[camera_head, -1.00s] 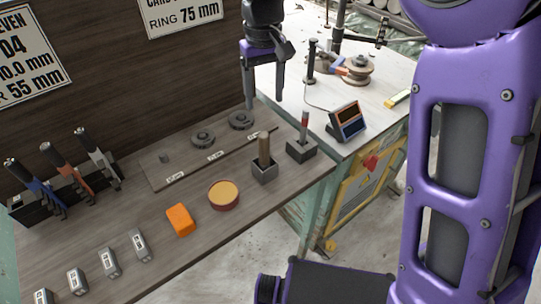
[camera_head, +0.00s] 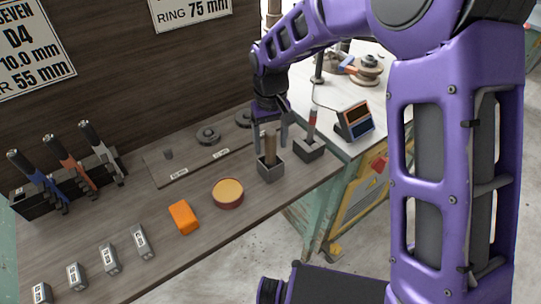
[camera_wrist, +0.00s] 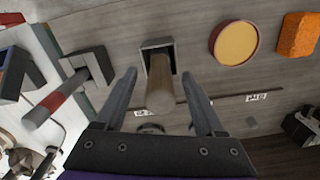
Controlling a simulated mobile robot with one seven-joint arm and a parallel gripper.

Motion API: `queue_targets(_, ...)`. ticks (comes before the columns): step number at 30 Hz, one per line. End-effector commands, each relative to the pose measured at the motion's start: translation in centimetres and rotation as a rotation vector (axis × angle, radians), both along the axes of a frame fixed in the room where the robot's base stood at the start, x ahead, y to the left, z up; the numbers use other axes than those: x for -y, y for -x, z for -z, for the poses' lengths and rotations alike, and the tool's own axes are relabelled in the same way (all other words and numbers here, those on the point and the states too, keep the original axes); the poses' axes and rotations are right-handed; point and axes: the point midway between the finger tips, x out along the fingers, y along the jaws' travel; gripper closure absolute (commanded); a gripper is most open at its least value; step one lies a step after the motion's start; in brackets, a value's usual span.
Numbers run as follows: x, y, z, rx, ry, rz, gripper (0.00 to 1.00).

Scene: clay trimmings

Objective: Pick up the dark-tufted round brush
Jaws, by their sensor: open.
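No dark tuft is visible, so I cannot tell for certain which tool is the round brush. A tool with a brown round handle (camera_head: 270,146) stands upright in a grey square holder (camera_head: 272,174), its lower end hidden inside. A red-and-grey-handled tool (camera_head: 312,122) stands in a second grey holder (camera_head: 310,151) to the right. My gripper (camera_head: 271,148) is open over the brown handle, one finger on each side. In the wrist view, the brown handle (camera_wrist: 160,88) rises between my spread fingers (camera_wrist: 159,76), with gaps on both sides. The red-ended tool (camera_wrist: 50,104) is left of them.
A round tub (camera_head: 228,193) and an orange block (camera_head: 184,217) lie left of the holders. A rack (camera_head: 38,203) of several tools, small grey labelled blocks (camera_head: 109,258) and a board with rings (camera_head: 208,137) share the bench. A display unit (camera_head: 357,120) stands right.

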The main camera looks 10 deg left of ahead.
Motion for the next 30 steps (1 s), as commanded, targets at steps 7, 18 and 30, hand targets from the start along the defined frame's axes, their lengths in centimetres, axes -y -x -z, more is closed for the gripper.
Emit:
queue_targets(7,-0.02,-0.01,0.54,0.002,-0.001,-0.001,0.29)
queue_targets(18,-0.02,-0.01,0.50,0.001,-0.001,-0.001,0.85)
queue_targets(30,-0.04,-0.02,0.42,0.002,-0.001,-0.001,1.00)
